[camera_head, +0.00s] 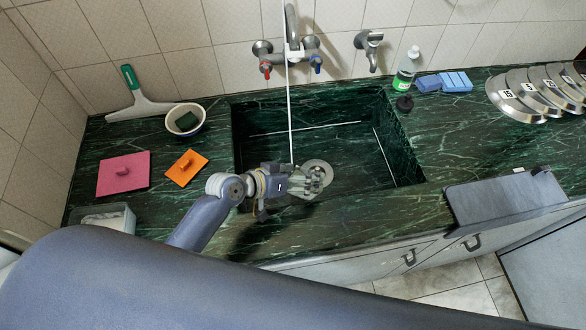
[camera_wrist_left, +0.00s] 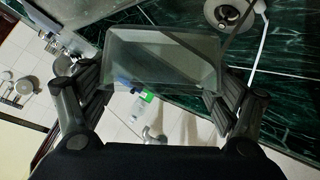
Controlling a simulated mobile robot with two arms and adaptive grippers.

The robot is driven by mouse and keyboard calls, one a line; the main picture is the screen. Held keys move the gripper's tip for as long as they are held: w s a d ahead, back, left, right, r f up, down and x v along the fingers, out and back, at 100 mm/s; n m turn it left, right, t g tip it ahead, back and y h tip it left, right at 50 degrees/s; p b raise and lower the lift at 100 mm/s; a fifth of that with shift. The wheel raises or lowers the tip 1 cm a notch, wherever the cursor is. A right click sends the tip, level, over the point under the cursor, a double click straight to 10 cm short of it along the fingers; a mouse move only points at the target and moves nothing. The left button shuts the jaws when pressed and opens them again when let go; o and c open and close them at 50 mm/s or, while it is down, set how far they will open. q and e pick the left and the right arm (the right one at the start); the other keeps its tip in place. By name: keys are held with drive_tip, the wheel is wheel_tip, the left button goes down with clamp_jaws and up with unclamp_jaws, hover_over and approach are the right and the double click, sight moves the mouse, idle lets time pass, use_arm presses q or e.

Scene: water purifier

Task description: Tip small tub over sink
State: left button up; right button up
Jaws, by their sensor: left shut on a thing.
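My left gripper (camera_head: 310,182) is over the front part of the dark green marble sink (camera_head: 350,135), near the round metal drain (camera_head: 318,170). In the left wrist view, the gripper (camera_wrist_left: 160,100) is shut on a small translucent grey, rectangular tub (camera_wrist_left: 160,58), with one finger at each side. The drain also shows in the left wrist view (camera_wrist_left: 228,12). In the head view the tub is hard to make out from the gripper fingers. I cannot tell its exact tilt or whether anything is in it. My right gripper is not in view.
A pink pad (camera_head: 124,180), an orange pad (camera_head: 187,158), a bowl (camera_head: 185,131) and another container (camera_head: 119,222) sit left. A bottle (camera_head: 406,70), blue sponges (camera_head: 455,81) and numbered discs (camera_head: 520,97) stand right.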

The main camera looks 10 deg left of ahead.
sight(298, 169)
use_arm(q)
drive_tip(key=shift+w+a+f+n+g, duration=0.2)
drive_tip(key=shift+w+a+n+g, duration=0.1)
drive_tip(key=shift+w, duration=0.25)
drive_tip(key=shift+w+a+f+n+g+h+b, duration=0.2)
drive_tip(key=shift+w+f+g+b, duration=0.1)
drive_tip(key=shift+f+b, duration=0.4)
drive_tip(key=shift+w+a+f+n+g+h+b, duration=0.1)
drive_tip(key=shift+w+f+n+g+h+b, duration=0.15)
drive_tip(key=shift+f+b, duration=0.4)
drive_tip(key=shift+w+a+f+n+g+h+b, duration=0.15)
drive_tip(key=shift+a+f+n+g+h+b, duration=0.1)
drive_tip(key=shift+n+g+b, duration=0.25)
idle(1.0)
drive_tip(key=shift+w+a+r+n+g+h+b, duration=0.1)
drive_tip(key=shift+w+r+n+g+h+b, duration=0.15)
drive_tip(key=shift+w+g+h+b, duration=0.15)
idle(1.0)
drive_tip(key=shift+w+a+r+n+g+h+b, duration=0.2)
drive_tip(key=shift+w+a+n+g+h+b, duration=0.1)
drive_tip(key=shift+n+g+h+b, duration=0.25)
idle(0.9)
drive_tip(key=shift+w+a, duration=0.25)
drive_tip(key=shift+w, duration=0.2)
drive_tip(key=shift+r, duration=0.1)
